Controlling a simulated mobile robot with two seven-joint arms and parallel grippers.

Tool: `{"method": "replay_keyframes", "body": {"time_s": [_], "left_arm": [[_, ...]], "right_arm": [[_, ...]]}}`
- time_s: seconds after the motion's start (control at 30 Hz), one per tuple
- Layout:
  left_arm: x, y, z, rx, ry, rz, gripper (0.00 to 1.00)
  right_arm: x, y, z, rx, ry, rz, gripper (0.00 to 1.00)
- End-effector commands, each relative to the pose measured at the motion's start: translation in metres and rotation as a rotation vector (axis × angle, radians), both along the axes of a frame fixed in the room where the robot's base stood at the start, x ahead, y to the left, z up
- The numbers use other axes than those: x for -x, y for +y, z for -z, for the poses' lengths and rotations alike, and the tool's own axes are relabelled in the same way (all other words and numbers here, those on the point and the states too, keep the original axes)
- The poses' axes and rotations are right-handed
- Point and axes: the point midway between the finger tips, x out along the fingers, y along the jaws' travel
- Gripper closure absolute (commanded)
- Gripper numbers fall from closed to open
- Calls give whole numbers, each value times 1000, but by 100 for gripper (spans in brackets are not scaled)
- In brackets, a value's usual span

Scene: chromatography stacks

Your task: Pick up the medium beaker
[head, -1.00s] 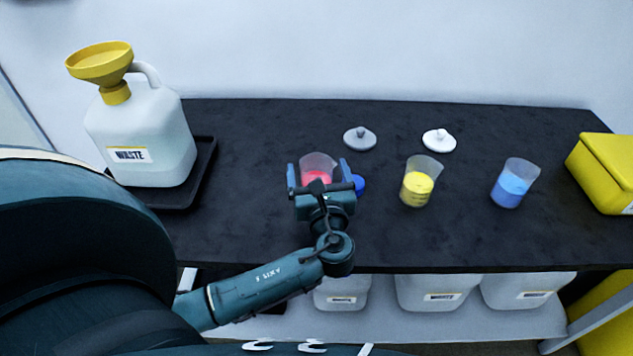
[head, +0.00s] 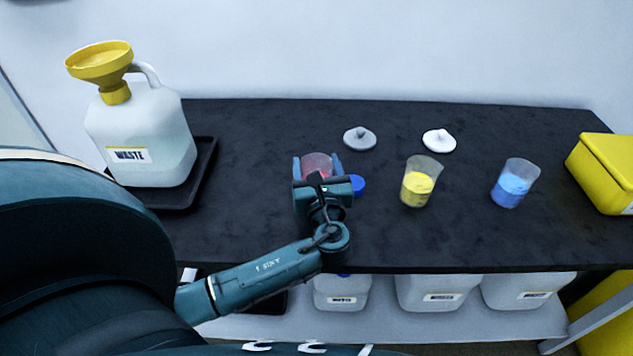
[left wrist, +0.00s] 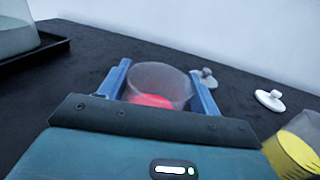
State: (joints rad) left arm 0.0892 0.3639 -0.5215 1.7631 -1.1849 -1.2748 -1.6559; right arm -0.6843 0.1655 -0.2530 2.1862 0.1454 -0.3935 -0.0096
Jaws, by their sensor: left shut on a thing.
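Three clear beakers stand in a row on the black bench. The beaker with red contents (head: 317,163) is at the left, between the fingers of my left gripper (head: 317,167), which is shut on it. In the left wrist view the same beaker (left wrist: 160,82) sits between the two blue fingers, its lower part hidden by the gripper body. The beaker with yellow contents (head: 418,185) is in the middle and the beaker with blue contents (head: 514,187) is at the right. My right gripper is not in view.
A grey lid (head: 360,139) and a white lid (head: 439,141) lie behind the beakers. A blue cap (head: 358,184) lies just right of my gripper. A waste jug (head: 150,135) with a yellow funnel stands on a black tray (head: 205,165) at left. A yellow box (head: 605,170) is at right.

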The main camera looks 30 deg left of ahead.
Motion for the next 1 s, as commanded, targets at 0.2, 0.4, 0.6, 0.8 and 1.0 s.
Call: {"method": "replay_keyframes", "body": {"time_s": [0.2,0.4,0.6,0.8,1.0], "left_arm": [[0,0,0,1,1,0,77],[0,0,-1,0,-1,0,81],[0,0,-3,0,-1,0,81],[0,0,-13,1,-3,0,81],[0,0,-31,1,-5,-1,81]], "right_arm": [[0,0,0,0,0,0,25],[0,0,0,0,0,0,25],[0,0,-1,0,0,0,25],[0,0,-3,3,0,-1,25],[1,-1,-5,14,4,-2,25]]}}
